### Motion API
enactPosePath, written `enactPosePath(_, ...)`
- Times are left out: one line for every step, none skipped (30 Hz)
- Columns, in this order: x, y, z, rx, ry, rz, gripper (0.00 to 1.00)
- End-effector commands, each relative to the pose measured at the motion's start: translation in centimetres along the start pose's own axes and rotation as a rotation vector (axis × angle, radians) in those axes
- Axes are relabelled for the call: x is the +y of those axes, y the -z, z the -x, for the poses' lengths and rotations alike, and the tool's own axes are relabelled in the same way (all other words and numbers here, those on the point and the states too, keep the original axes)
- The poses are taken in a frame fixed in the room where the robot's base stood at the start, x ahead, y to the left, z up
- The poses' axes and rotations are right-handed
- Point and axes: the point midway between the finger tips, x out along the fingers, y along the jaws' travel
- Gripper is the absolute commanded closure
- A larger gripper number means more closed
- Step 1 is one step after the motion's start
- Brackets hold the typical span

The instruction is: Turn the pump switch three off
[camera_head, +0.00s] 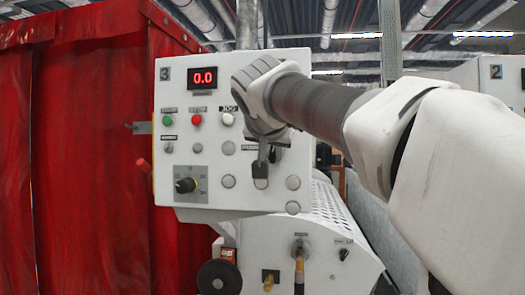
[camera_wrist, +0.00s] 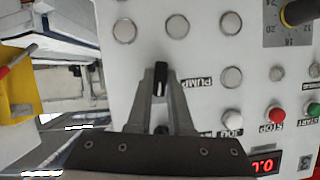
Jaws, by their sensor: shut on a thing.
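The white control panel marked 3 (camera_head: 178,140) faces me in the head view. The pump switch (camera_wrist: 161,79) is a small black knob beside a PUMP label in the wrist view. My gripper (camera_wrist: 160,72) has its two fingers closed around this switch; it shows in the head view as a dark shape (camera_head: 261,168) against the panel's right part. The arm and fingers hide the switch in the head view. In the wrist view the switch's black bar runs along the line of the fingers; its exact setting is hard to tell.
A red display (camera_head: 203,78) reads 0.0. Near it are a green button (camera_head: 167,121), a red button (camera_head: 197,120) and a white button (camera_head: 228,119). A yellow-black dial (camera_head: 186,185) sits lower left. A red curtain (camera_head: 85,150) hangs at left. Pipes are below.

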Motion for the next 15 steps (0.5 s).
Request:
enactPosePath(-0.12,0.09,-0.01,0.001,-0.017,0.043,1.0)
enactPosePath(-0.13,0.08,-0.01,0.0,-0.028,0.069,1.0)
enactPosePath(-0.12,0.1,0.0,0.001,-0.044,0.104,1.0)
enactPosePath(-0.17,0.09,0.01,0.0,-0.053,0.131,1.0)
enactPosePath(-0.15,0.08,0.01,0.0,-0.066,0.158,1.0)
enactPosePath(-0.17,0.08,-0.01,0.0,-0.08,0.193,1.0)
enactPosePath(-0.19,0.06,-0.02,0.0,-0.091,0.219,1.0)
enactPosePath(-0.23,0.03,-0.02,0.0,-0.101,0.245,1.0)
enactPosePath(-0.26,0.05,-0.02,0.0,-0.115,0.278,1.0)
enactPosePath(-0.25,0.05,-0.02,0.0,-0.126,0.303,1.0)
enactPosePath(-0.25,0.05,0.0,0.001,-0.136,0.327,1.0)
enactPosePath(-0.3,0.06,0.01,0.001,-0.148,0.359,1.0)
enactPosePath(-0.31,0.04,0.01,0.001,-0.157,0.382,1.0)
enactPosePath(-0.32,0.02,0.01,0.001,-0.167,0.404,1.0)
enactPosePath(-0.34,0.01,-0.01,0.001,-0.179,0.432,1.0)
